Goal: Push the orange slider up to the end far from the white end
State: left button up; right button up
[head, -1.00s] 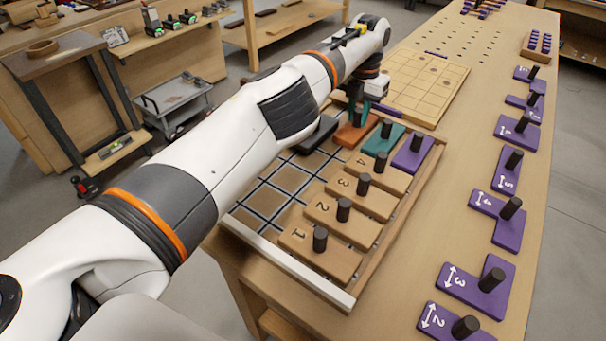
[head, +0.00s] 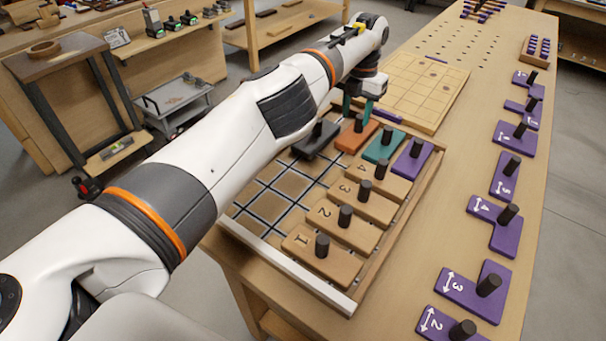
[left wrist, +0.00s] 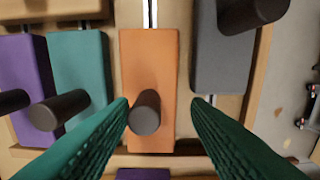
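The orange slider (head: 348,142) lies in the tray's far row, between the teal slider (head: 376,152) and a dark grey slider (head: 311,148). The tray's white end (head: 285,264) is at the near side. In the left wrist view the orange slider (left wrist: 150,62) has an upright dark peg, and its lower edge is close to the wooden end rail (left wrist: 160,160); I cannot tell whether they touch. My left gripper (head: 358,108) is above the orange slider, with its green fingers apart. In the wrist view the fingers (left wrist: 162,103) are either side of the peg. My right gripper is not in view.
A purple slider (head: 405,165) stands right of the teal one. Several numbered wooden sliders (head: 310,262) fill the tray's right column. The gridded tray floor (head: 270,205) left of them is open. Purple pieces with pegs (head: 507,228) line the bench's right side.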

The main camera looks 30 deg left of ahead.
aim_at(361, 116)
pick_arm(q)
jog(key=shift+f+p, duration=0.1)
jog(key=shift+p, duration=0.3)
jog(key=shift+w+d+r+p, duration=0.3)
jog(key=shift+d+r+p, duration=0.4)
jog(key=shift+r+p, duration=0.3)
jog(key=shift+s+a+r+p, duration=0.1)
jog(key=shift+a+r+p, duration=0.05)
jog(key=shift+r+p, duration=0.35)
jog(key=shift+s+a+r+p, duration=0.1)
jog(key=shift+r+p, duration=0.4)
jog(key=shift+w+d+r+p, duration=0.1)
jog(key=shift+d+r+p, duration=0.05)
jog(key=shift+r+p, duration=0.45)
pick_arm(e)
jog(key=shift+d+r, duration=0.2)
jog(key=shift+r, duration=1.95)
pick_arm(q)
jog(key=shift+f, duration=0.1)
